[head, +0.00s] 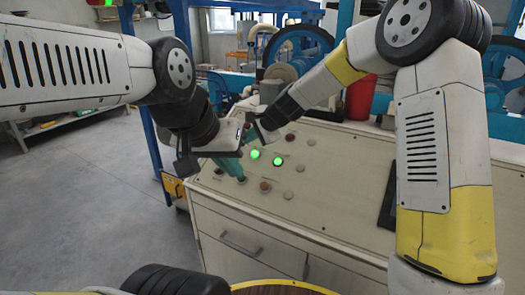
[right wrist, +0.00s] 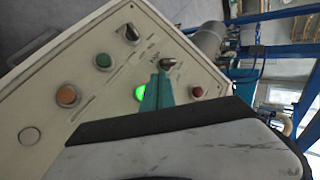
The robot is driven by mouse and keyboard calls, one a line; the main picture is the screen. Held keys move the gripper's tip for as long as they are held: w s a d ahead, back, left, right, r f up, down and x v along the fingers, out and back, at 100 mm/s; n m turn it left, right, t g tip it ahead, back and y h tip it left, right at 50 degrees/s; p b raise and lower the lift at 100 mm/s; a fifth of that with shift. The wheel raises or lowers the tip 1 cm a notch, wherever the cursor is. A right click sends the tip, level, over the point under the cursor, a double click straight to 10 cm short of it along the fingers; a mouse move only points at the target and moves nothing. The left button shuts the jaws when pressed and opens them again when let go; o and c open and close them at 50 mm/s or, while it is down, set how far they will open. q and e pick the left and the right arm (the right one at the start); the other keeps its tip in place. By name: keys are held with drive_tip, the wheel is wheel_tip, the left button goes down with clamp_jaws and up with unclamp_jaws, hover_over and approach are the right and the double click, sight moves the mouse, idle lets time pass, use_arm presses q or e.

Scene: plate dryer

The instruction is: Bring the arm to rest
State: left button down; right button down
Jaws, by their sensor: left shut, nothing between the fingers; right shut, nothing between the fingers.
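My left gripper (head: 240,178) is low over the sloped control panel in the head view. Its teal fingers are together and empty, pointing down near the panel's left-hand controls. My right arm comes in from the right, and its hand is beside and partly behind the left hand, so its fingers are hard to make out there. In the right wrist view my right gripper's teal fingers (right wrist: 156,92) are closed with nothing held, in front of the panel. Whether they touch it cannot be told.
The cream control cabinet (head: 330,215) carries several buttons and knobs. Two green lamps (head: 255,154) are lit; one lit green lamp (right wrist: 140,92) shows behind the right fingers. A red bin (head: 361,97) and blue machinery stand behind. Open grey floor (head: 90,205) lies at left.

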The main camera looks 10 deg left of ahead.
idle(0.3)
drive_tip(key=s+d+r+n+h, duration=0.1)
drive_tip(key=s+d+r+n, duration=0.2)
drive_tip(key=s+d+r, duration=0.4)
drive_tip(key=s+d+r+n+h, duration=0.15)
drive_tip(key=s+d+r, duration=0.35)
drive_tip(key=d, duration=0.5)
drive_tip(key=s+d+f+n+h, duration=0.1)
drive_tip(key=s+d+n, duration=0.1)
drive_tip(key=s+d, duration=0.5)
drive_tip(key=s+d+f+n+h, duration=0.1)
drive_tip(key=s+d+n+h, duration=0.1)
drive_tip(key=s+d, duration=0.6)
drive_tip(key=s, duration=0.5)
drive_tip(key=shift+d+f, duration=0.25)
drive_tip(key=shift+f, duration=0.05)
